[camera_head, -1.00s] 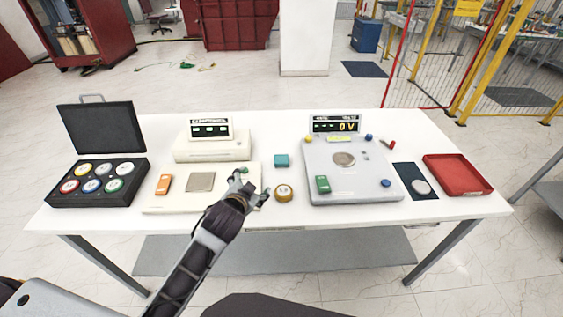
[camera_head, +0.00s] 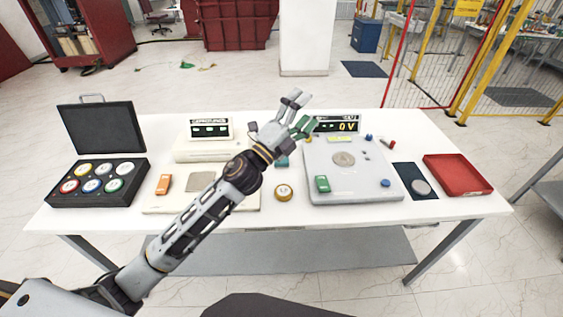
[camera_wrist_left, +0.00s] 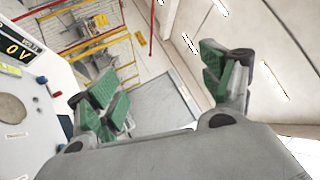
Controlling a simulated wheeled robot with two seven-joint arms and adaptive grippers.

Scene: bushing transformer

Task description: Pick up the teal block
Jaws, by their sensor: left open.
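The teal block (camera_head: 283,162) sits on the white table between the two instruments. My right gripper is not in view.
A grey instrument (camera_head: 370,184) with a display reading 0 V stands on the right. A cream instrument (camera_head: 212,153) stands on the left. A gold roll (camera_head: 284,192) lies near the front. An open black case (camera_head: 100,196) and a red tray (camera_head: 458,186) are at the ends.

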